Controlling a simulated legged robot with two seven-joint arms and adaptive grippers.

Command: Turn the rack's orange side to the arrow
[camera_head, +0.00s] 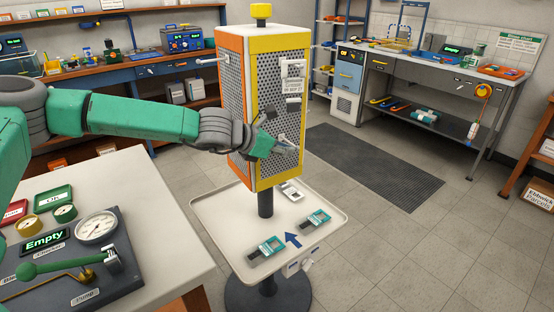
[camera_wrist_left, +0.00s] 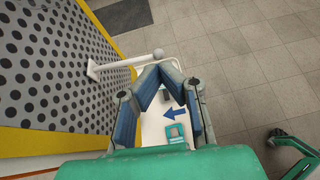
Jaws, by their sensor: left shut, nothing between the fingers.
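The rack (camera_head: 267,85) is an upright perforated box on a post above a pale tray. Its orange side (camera_head: 231,91) faces left and its yellow side (camera_head: 276,72) faces front right. The blue arrow (camera_head: 293,240) lies on the tray, below the yellow side, and also shows in the left wrist view (camera_wrist_left: 174,113). My left gripper (camera_head: 290,149) is shut and empty in front of the lower yellow side. In the left wrist view a white peg (camera_wrist_left: 125,61) sticks out of the yellow side just left of my fingers. I cannot tell whether they touch. My right gripper is not in view.
The tray (camera_head: 222,222) holds several small teal-and-grey devices (camera_head: 266,249). A white table (camera_head: 150,206) with a gauge panel (camera_head: 75,262) stands at the lower left. Workbenches stand behind. Open floor lies right of the rack, with a dark mat (camera_head: 375,165).

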